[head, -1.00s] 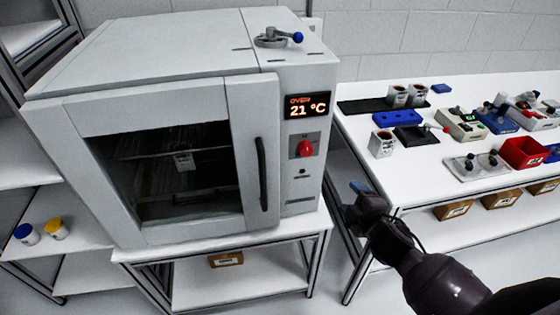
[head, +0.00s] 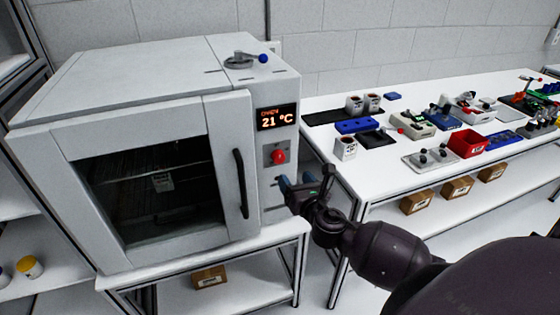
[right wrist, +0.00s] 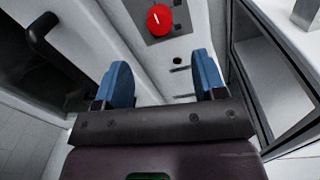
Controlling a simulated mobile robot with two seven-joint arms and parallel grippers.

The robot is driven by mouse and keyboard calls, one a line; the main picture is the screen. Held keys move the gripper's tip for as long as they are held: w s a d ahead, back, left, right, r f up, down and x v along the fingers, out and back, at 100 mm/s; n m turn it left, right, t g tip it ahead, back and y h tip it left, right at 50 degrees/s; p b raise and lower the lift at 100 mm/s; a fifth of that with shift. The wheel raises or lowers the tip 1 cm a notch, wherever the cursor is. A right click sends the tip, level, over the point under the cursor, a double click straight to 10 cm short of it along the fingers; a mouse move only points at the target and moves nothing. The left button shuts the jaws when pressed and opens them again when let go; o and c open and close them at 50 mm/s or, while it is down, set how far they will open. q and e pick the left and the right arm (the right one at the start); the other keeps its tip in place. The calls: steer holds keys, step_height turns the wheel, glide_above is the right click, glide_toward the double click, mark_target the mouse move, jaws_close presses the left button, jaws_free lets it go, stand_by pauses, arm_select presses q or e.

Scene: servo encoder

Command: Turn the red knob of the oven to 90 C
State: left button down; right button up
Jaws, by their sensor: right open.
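The oven (head: 225,110) is a white box on a stand at the left, with its door shut. Its display (head: 277,118) reads 21 °C. The red knob (head: 278,156) sits on a grey plate below the display; in the right wrist view the knob (right wrist: 160,19) has a white mark and lies beyond the fingertips. My right gripper (head: 303,184) is in front of the oven's right edge, below and right of the knob, apart from it. In the right wrist view its two blue fingers (right wrist: 163,80) are spread with nothing between them. My left gripper is not in view.
The door handle (head: 240,184) stands out left of the knob. A lever with a blue ball (head: 262,58) is on the oven's top. A white table (head: 385,185) with cups, blocks and a red bin (head: 467,144) stands at the right, near my right arm.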

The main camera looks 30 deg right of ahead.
mark_target(280, 159)
steer(key=w, duration=0.3)
steer(key=w+d, duration=0.1)
steer(key=w, duration=0.5)
steer(key=shift+w+d, duration=0.25)
steer(key=shift+d, duration=0.1)
steer(key=c, duration=0.9)
